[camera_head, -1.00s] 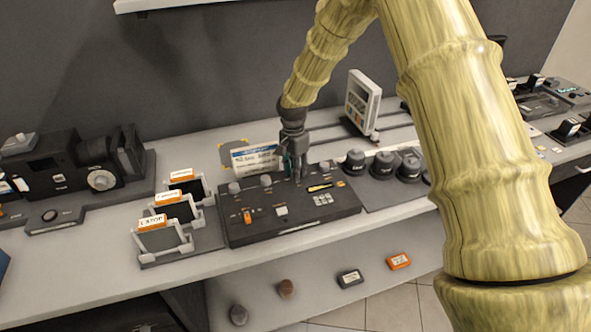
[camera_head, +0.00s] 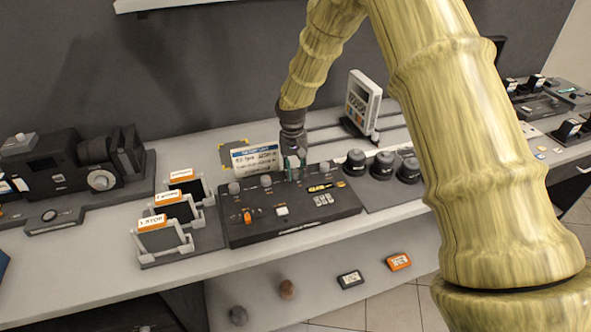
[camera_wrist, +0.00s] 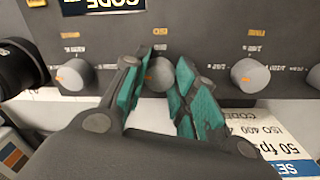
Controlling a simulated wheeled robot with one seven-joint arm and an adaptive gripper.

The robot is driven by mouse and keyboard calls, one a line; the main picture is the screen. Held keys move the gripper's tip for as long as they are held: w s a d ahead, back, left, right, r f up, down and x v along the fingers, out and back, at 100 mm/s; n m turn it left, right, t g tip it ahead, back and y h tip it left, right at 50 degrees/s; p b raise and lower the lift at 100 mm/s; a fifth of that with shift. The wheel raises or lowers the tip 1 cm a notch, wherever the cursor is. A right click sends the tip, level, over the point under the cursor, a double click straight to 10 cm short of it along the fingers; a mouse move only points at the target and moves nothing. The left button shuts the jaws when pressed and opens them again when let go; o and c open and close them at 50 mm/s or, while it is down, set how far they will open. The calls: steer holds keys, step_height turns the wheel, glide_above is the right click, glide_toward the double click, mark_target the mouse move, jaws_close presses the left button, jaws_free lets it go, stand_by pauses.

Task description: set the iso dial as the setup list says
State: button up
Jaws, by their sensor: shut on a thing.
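The control console (camera_head: 240,232) stands on the bench with a row of small grey dials along its back. My gripper (camera_wrist: 160,78) is shut on the grey ISO dial (camera_wrist: 158,72), one teal finger pad on each side; the label "ISO" shows beside it in the wrist view. An orange mark shows on the dial's left side there; the fingers hide part of its scale. The head view shows my gripper (camera_head: 294,168) pointing down at the console's back edge. The setup list (camera_head: 254,160) stands behind the console; in the wrist view the list (camera_wrist: 270,125) reads upside down "50 fps" and "ISO 400".
Neighbouring dials (camera_wrist: 73,75) and (camera_wrist: 249,75) flank the held one closely. Labelled holders (camera_head: 165,238) and a camera (camera_head: 65,165) are on the left.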

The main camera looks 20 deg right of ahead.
mark_target(294, 172)
steer(key=shift+n, duration=0.6)
steer(key=o, duration=1.1)
steer(key=shift+s, duration=0.1)
steer(key=shift+c, duration=0.2)
steer(key=shift+r, duration=0.15)
step_height(294, 172, up, 12)
steer(key=shift+a, duration=0.25)
